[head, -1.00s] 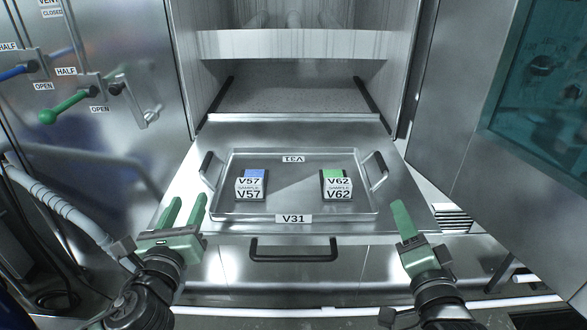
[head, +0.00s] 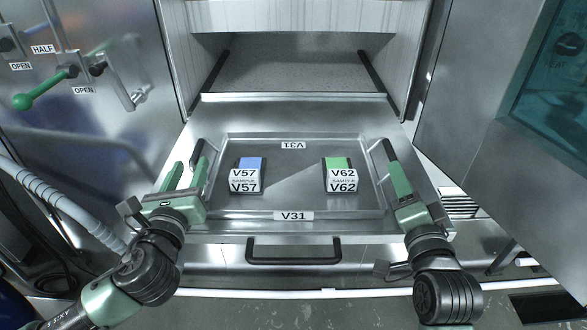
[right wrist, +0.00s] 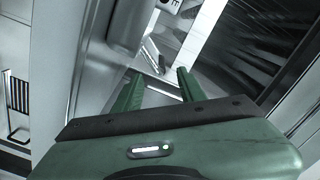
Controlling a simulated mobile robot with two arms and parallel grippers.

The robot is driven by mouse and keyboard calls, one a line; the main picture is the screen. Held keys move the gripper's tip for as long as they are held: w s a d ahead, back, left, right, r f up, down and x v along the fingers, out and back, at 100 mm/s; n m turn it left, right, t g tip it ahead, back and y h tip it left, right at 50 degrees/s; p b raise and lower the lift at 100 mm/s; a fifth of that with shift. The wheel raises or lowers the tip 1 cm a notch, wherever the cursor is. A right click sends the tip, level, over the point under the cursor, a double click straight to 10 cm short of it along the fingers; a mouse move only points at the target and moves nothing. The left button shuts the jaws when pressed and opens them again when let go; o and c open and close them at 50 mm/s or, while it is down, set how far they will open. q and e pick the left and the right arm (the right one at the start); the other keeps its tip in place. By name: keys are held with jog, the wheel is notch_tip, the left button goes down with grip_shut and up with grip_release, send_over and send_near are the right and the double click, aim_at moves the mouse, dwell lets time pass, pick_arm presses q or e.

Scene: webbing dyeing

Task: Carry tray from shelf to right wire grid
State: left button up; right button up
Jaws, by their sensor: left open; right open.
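The metal tray labelled V31 (head: 300,205) lies flat on the pulled-out steel shelf (head: 300,113) in the head view. It carries a blue-topped sample block V57 (head: 247,174) on the left and a green-topped sample block V62 (head: 340,174) on the right. The tray has a handle at each side. My left gripper (head: 185,174) is open beside the left handle, its right finger close to it. My right gripper (head: 392,172) is at the right handle, partly covering it; in the right wrist view its two green fingers (right wrist: 157,88) are apart. Contact with the handles cannot be told.
The open chamber (head: 300,65) is behind the shelf. A drawer handle (head: 293,252) is on the front below the tray. Valve levers (head: 45,88) are on the left wall panel. A teal-windowed door (head: 540,95) stands at the right.

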aim_at(197, 150)
pick_arm(q)
jog(key=w, duration=0.6)
jog(key=shift+w, duration=0.25)
pick_arm(e)
jog(key=w, duration=1)
pick_arm(q)
grip_shut()
pick_arm(e)
grip_shut()
pick_arm(q)
jog(key=shift+f, duration=0.1)
pick_arm(e)
jog(key=shift+d+r, duration=0.1)
pick_arm(q)
jog(key=shift+r, duration=0.25)
pick_arm(e)
jog(key=shift+r, duration=0.25)
